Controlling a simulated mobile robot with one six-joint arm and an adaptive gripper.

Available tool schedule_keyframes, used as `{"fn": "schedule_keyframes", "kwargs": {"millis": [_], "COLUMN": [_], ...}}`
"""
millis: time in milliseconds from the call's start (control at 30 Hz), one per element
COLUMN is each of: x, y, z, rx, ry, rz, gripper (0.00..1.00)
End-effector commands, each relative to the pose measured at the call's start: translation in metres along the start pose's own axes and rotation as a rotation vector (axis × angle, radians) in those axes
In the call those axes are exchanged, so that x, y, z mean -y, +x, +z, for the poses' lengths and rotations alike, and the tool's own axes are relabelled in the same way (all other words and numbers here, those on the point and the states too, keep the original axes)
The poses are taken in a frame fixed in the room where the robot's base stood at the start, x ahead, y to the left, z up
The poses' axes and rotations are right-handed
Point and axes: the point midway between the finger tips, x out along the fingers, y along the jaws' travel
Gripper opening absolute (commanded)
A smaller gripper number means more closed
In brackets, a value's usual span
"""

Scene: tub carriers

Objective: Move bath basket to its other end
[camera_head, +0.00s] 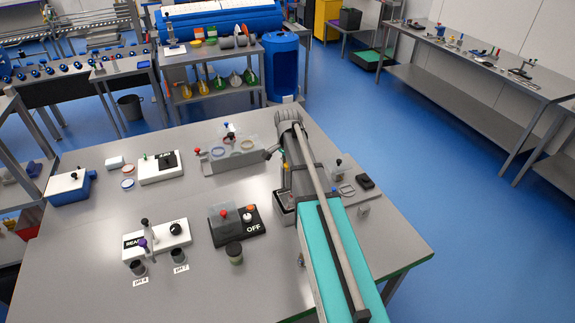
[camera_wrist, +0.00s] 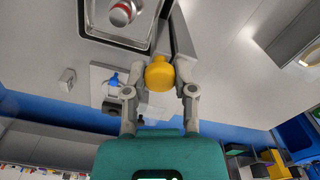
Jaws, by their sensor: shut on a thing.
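My gripper (camera_wrist: 165,72) points at the steel table, with its two grey fingers closed on a yellow knob (camera_wrist: 160,76). The knob sits beside a grey metal upright or bar (camera_wrist: 181,38). In the wrist view a steel-rimmed basin (camera_wrist: 98,35) lies just beyond, with a red-and-white round piece (camera_wrist: 123,12) in it. In the head view part of a dark-rimmed basin (camera_head: 284,216) shows beside my arm. My arm hides most of that spot and the fingertips. The basket's body is not clear in either view, so I cannot tell its position along the bath.
A clear-walled tray with rings (camera_head: 238,157) stands left of my arm. A black OFF unit (camera_head: 238,226) and a dark jar (camera_head: 234,253) stand nearer. A small grey station (camera_head: 344,188) is to the right.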

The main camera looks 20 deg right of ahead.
Motion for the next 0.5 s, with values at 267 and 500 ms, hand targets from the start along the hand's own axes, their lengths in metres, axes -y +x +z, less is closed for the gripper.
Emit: {"fn": "schedule_keyframes", "kwargs": {"millis": [267,500], "x": [0.0009,0.0018], "y": [-0.0091,-0.0093], "z": [-0.0009,-0.0016], "rx": [-0.001,-0.002], "ry": [0.001,0.001], "rz": [-0.003,-0.005], "gripper": [0.0,0.48]}}
